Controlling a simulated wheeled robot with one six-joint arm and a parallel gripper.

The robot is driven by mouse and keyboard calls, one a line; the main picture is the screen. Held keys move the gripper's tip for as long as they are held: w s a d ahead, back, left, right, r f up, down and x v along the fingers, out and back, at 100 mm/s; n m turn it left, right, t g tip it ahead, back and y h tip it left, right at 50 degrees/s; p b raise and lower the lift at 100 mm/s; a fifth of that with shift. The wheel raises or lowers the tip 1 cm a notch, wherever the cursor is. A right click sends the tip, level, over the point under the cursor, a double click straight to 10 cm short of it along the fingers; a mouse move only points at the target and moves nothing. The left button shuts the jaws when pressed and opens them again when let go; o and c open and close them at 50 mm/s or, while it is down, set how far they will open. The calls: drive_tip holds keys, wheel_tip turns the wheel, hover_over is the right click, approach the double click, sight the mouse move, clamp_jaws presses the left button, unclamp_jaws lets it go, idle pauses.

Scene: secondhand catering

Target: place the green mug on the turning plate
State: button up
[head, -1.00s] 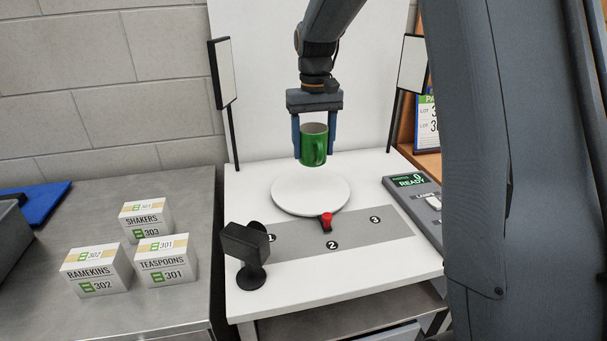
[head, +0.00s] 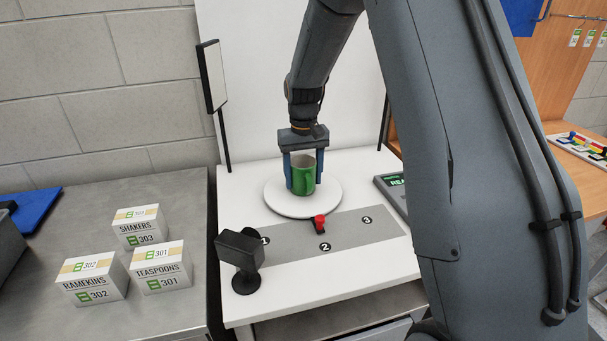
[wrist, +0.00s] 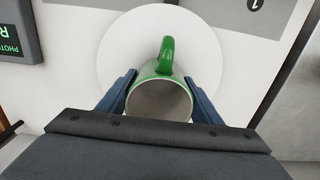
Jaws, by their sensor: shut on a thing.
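The green mug (head: 303,180) is upright between the blue fingers of my gripper (head: 303,176), over the round white turning plate (head: 330,200). The mug's base appears at or just above the plate's surface; I cannot tell whether it touches. In the wrist view, my gripper (wrist: 160,100) is shut on the green mug (wrist: 160,72), one finger on each side. The mug's pale inside is empty and its handle points to the top of the picture. The white turning plate (wrist: 113,50) shows around and behind it.
A red knob (head: 319,222) stands at the plate's front edge, by a grey strip (head: 345,236) numbered 1 to 3. A black camera (head: 240,255) stands front left. A control box (head: 392,190) is at right, partly behind my arm. Boxes (head: 140,228) sit on the left metal table.

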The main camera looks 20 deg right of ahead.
drive_tip(key=o, duration=1.3)
wheel_tip(320, 180, up, 12)
drive_tip(key=b, duration=0.4)
drive_tip(key=shift+t, duration=0.6)
drive_tip(key=s+f, duration=0.4)
drive_tip(key=s, duration=0.4)
drive_tip(key=s+f, duration=0.4)
drive_tip(key=s, duration=0.5)
drive_tip(key=s+f, duration=0.4)
drive_tip(key=s, duration=0.4)
drive_tip(key=shift+s+f, duration=0.3)
drive_tip(key=shift+f, duration=0.05)
